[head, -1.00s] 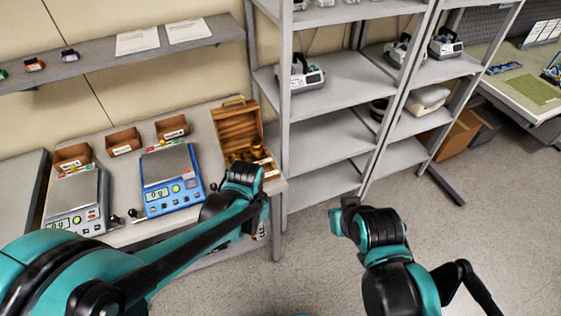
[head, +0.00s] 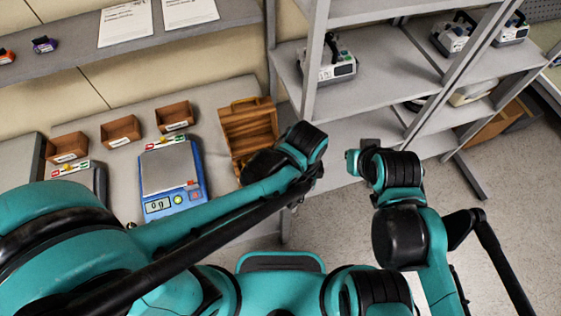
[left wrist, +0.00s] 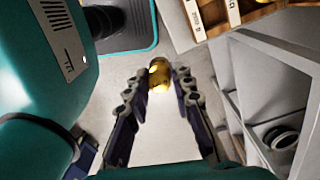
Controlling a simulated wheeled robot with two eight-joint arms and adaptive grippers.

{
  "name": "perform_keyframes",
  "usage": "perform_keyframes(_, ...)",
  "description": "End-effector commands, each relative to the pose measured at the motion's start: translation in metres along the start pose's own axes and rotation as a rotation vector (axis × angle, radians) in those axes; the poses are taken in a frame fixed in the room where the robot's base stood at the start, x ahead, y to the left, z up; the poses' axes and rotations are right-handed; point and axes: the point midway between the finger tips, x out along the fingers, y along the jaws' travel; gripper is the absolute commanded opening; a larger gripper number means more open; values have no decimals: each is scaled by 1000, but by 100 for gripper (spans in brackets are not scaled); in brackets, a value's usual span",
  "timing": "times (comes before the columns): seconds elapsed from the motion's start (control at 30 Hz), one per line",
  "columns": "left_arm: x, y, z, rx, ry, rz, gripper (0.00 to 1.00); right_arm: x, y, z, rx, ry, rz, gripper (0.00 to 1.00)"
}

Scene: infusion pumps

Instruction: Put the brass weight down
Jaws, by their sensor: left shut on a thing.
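The brass weight (left wrist: 160,75) is between the fingertips of my left gripper (left wrist: 165,88) in the left wrist view. The fingers are shut on it and hold it up, with a grey surface behind. In the head view my left wrist hides most of this gripper, and I cannot make out the weight there. The left arm reaches past the right end of the bench, in front of the open wooden case (head: 245,122). The blue scale (head: 170,168) stands left of the case with an empty plate and reads 0 g. My right gripper (head: 353,160) shows only partly, right of the left arm.
Small cardboard bins (head: 121,131) line the back of the bench. A second scale at the left is mostly hidden by my arm. A grey shelf rack (head: 372,85) with an infusion pump (head: 331,62) stands right of the bench. Floor (head: 440,195) is open at the right.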

Motion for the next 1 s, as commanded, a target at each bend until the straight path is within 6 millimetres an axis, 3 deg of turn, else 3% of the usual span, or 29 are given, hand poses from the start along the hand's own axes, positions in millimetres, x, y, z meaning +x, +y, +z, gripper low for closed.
perform_keyframes(0.5, 63, -98, 34, -3, 0, 0, 0, 22, 0, 16, 0, 0, 0, 0)
perform_keyframes(0.73, 74, -109, 38, 0, 0, 0, 0, 25, 0, 18, 0, 0, 0, 0)
perform_keyframes(1.0, 110, -108, 38, 0, 0, 0, 0, 35, 0, 26, 0, 0, 0, 0)
